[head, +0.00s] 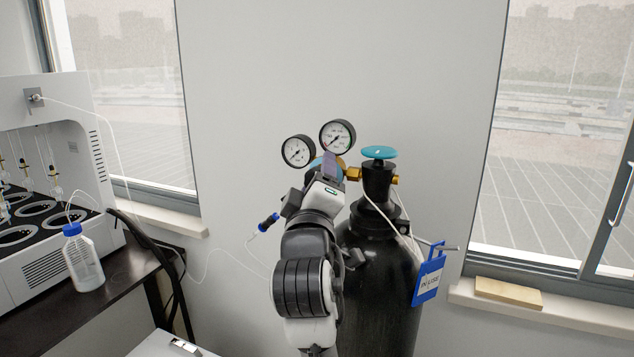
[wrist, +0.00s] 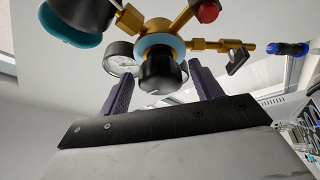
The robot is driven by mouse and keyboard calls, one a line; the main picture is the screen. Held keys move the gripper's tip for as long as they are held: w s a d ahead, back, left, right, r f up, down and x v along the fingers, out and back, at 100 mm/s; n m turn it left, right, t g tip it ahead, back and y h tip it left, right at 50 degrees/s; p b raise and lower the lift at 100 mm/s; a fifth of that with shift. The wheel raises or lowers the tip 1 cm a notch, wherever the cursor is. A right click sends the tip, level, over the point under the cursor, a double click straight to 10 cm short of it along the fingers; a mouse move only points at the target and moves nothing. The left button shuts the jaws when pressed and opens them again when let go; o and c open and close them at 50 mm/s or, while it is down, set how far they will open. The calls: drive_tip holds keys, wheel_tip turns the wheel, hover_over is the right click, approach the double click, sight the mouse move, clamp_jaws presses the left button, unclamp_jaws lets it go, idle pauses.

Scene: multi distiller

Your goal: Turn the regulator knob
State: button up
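The regulator knob (wrist: 163,73) is black and round, on a brass regulator body with a teal ring behind it, in the wrist view. My gripper (wrist: 161,84) is open, with one purple finger to the left of the knob and one to the right. Gaps show between the knob and both fingers; I cannot tell how deep the knob sits between them. In the head view my gripper (head: 327,167) is in front of the regulator and hides the knob. Two pressure gauges (head: 337,136) stand above it.
A black gas cylinder (head: 381,290) with a teal top valve (head: 379,152) and a blue tag (head: 428,276) stands close to the right of my arm. A blue-ended hose valve (head: 268,221) sticks out left. A bench with a distiller (head: 50,180) is further left.

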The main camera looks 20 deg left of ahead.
drive_tip(key=shift+s+f, duration=0.1)
drive_tip(key=b+v, duration=1.2)
drive_tip(key=v, duration=0.1)
drive_tip(key=shift+s+d+b, duration=0.15)
drive_tip(key=shift+s+b, duration=0.1)
drive_tip(key=shift+b, duration=0.1)
